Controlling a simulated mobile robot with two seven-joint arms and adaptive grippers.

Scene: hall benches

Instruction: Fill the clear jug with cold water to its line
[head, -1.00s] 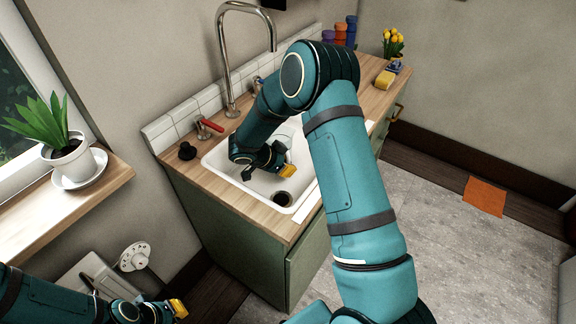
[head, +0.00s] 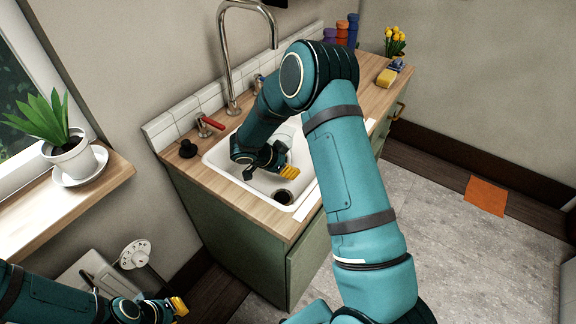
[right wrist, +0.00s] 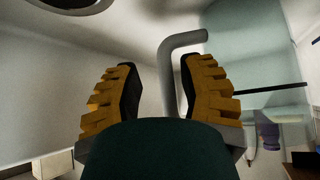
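The clear jug (head: 291,127) stands in the white sink (head: 216,158), mostly hidden behind my right arm. In the right wrist view its see-through wall (right wrist: 262,65) carries a dark line, and a grey curved bar, apparently its handle (right wrist: 168,75), stands between my fingers. My right gripper (head: 288,171) is low in the sink, open, with a gap either side of the bar. The tall steel spout (head: 225,60) arches over the sink. The red-lever tap (head: 210,123) is at its left; the blue tap (head: 258,84) is partly hidden. My left gripper (head: 178,306) is at bottom left, fingers unclear.
The drain (head: 283,196) is near my right gripper. Coloured cups (head: 341,33), a yellow sponge (head: 387,77) and yellow flowers (head: 396,42) stand at the back. A potted plant (head: 70,157) is on the left sill.

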